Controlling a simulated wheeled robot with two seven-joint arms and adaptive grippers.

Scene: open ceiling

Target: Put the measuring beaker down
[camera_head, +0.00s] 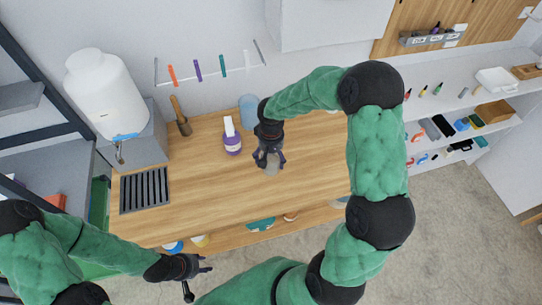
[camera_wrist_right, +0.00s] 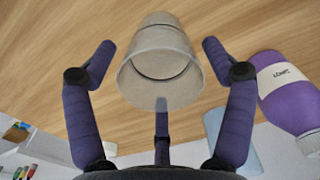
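The measuring beaker (camera_wrist_right: 160,62) is a grey, translucent cup, and its wide open rim faces the camera in the right wrist view. In the head view the beaker (camera_head: 271,169) is low between the fingers of my right gripper (camera_head: 269,160), over the wooden tabletop and partly hidden. My right gripper's fingers are spread on either side of the beaker, with gaps visible in the wrist view. The beaker appears to rest on the wood. My left gripper (camera_head: 196,279) is open and empty, in front of the table's front edge.
The tabletop's right side is clear.

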